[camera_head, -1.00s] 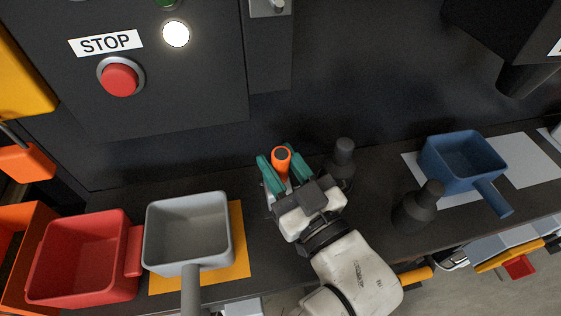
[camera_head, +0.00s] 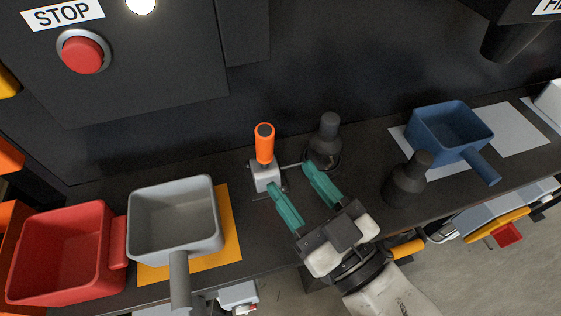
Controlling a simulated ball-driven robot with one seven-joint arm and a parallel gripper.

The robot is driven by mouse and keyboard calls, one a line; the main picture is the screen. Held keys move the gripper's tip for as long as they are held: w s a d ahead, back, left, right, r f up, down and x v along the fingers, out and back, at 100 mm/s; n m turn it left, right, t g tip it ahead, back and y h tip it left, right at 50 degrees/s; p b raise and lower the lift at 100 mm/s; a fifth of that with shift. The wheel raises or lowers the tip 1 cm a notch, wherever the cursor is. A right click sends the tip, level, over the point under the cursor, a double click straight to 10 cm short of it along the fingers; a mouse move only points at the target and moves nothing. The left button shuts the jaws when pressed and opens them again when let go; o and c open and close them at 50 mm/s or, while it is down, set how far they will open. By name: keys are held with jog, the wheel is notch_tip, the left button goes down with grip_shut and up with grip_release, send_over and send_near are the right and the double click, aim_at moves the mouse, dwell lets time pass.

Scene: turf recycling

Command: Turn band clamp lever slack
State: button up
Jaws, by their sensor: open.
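The band clamp lever has an orange grip (camera_head: 264,143) and stands upright on a small pale metal base (camera_head: 265,175) at the back of the dark bench. A thin rod runs from the base toward a dark bottle-shaped piece (camera_head: 325,145) on the right. My gripper (camera_head: 292,190) is open, with two green fingers. It is empty and lies in front and to the right of the lever, apart from the orange grip. The left fingertip is close to the base; whether it touches cannot be told.
A grey scoop (camera_head: 172,255) stands on a yellow mat (camera_head: 233,240) at left, beside a red bin (camera_head: 62,262). A second dark bottle-shaped piece (camera_head: 408,182) and a blue scoop (camera_head: 450,158) are at right. A panel with a red stop button (camera_head: 82,54) rises behind.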

jog(key=shift+p+v, duration=0.35)
jog(key=shift+v, duration=0.7)
